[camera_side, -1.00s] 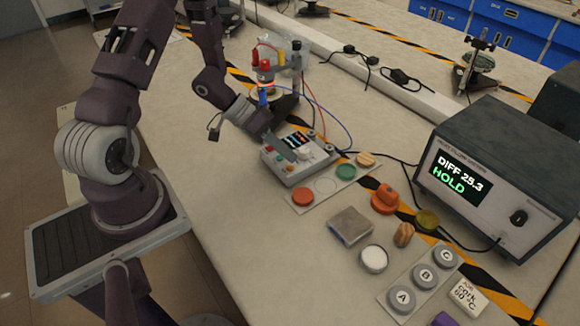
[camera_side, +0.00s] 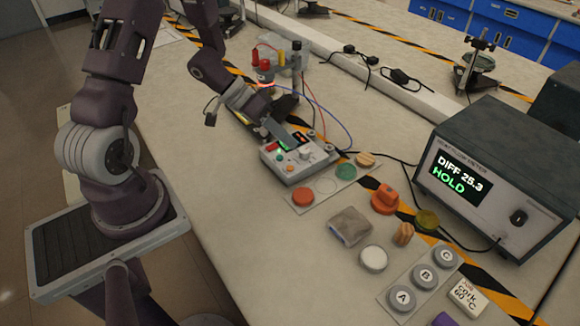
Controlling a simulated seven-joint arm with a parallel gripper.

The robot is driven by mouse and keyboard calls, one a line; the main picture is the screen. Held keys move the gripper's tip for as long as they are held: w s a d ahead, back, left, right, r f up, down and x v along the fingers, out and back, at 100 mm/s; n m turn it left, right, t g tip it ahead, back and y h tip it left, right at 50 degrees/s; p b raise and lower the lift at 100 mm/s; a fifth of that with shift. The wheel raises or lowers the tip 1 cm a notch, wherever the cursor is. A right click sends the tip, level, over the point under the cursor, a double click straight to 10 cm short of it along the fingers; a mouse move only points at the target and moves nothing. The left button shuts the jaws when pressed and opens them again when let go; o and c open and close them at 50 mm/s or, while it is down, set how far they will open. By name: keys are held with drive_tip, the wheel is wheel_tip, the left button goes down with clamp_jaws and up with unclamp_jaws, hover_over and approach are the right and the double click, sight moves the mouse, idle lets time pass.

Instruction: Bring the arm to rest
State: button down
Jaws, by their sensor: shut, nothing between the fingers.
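My gripper (camera_side: 286,138) is above the back part of the grey control box (camera_side: 290,170), with its fingers pointing down and to the right. It is shut and holds nothing. The fingers cover part of the box's dark display; whether they touch the box cannot be told. My arm reaches over from the left and bends down toward the box.
A meter (camera_side: 500,180) reading "DIFF 25.3 HOLD" stands at right. A strip with coloured discs (camera_side: 326,187), a grey block (camera_side: 350,226), a white-topped jar (camera_side: 374,258) and an A-B-C button strip (camera_side: 424,277) lie in front. Red and blue wires (camera_side: 338,125) run behind the box.

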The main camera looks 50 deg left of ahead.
drive_tip(key=w+a+r+t+y, duration=0.2)
drive_tip(key=w+a+r+y, duration=0.25)
drive_tip(key=r, duration=0.25)
drive_tip(key=s+r+y, duration=0.4)
drive_tip(key=r+y, duration=0.1)
drive_tip(key=r, duration=0.5)
drive_tip(key=s+d+r+g+h, duration=0.1)
drive_tip(key=s+d+r, duration=0.1)
drive_tip(key=s+d, duration=0.4)
drive_tip(key=s+d+r+g+h, duration=0.1)
drive_tip(key=s+d, duration=0.5)
drive_tip(key=s, duration=0.8)
drive_tip(key=shift+s+d+r+n+g+h, duration=0.2)
drive_tip(key=shift+d+r+n+g+h, duration=0.15)
drive_tip(key=shift+r, duration=0.4)
drive_tip(key=shift+a, duration=0.1)
